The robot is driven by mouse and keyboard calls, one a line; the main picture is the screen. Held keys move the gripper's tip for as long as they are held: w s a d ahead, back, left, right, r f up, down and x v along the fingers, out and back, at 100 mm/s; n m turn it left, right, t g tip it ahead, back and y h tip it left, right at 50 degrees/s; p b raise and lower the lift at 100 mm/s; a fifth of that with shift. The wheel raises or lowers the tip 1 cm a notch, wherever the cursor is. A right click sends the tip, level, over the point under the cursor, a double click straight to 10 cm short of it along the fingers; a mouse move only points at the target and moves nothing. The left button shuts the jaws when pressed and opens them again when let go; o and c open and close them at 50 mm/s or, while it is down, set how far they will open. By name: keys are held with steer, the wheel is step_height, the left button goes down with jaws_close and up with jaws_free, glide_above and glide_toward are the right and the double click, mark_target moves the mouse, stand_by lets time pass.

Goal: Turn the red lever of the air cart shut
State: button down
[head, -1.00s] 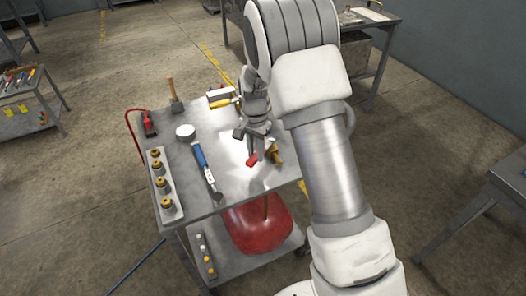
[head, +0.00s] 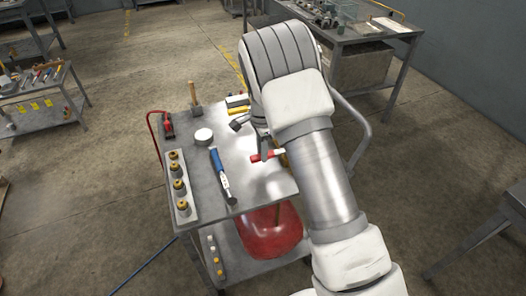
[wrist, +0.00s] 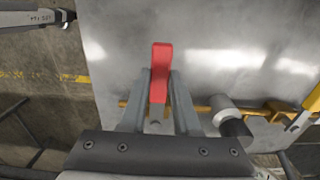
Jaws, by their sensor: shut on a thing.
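The red lever (head: 258,158) is at the right side of the air cart's grey metal top (head: 245,190), close to my arm. In the wrist view the red lever (wrist: 161,60) stands between the two grey fingers of my gripper (wrist: 160,88), which is shut on it. The lever's tip sticks out beyond the fingertips. Brass-coloured pipework (wrist: 200,107) runs beside it. In the head view my arm hides most of the gripper and the valve. A red tank (head: 268,232) sits on the cart's lower shelf.
On the cart top lie a blue-handled wrench (head: 217,162), a white round item (head: 203,136), a hammer (head: 194,96) and a rail with several brass fittings (head: 183,214). A workbench (head: 345,38) stands behind. Open concrete floor lies left of the cart.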

steer(key=shift+w+r, duration=0.1)
steer(key=shift+w, duration=0.05)
steer(key=c, duration=0.6)
jaws_free()
steer(key=shift+c, duration=0.2)
step_height(320, 180, up, 17)
steer(key=p, duration=0.1)
steer(key=shift+r, duration=0.2)
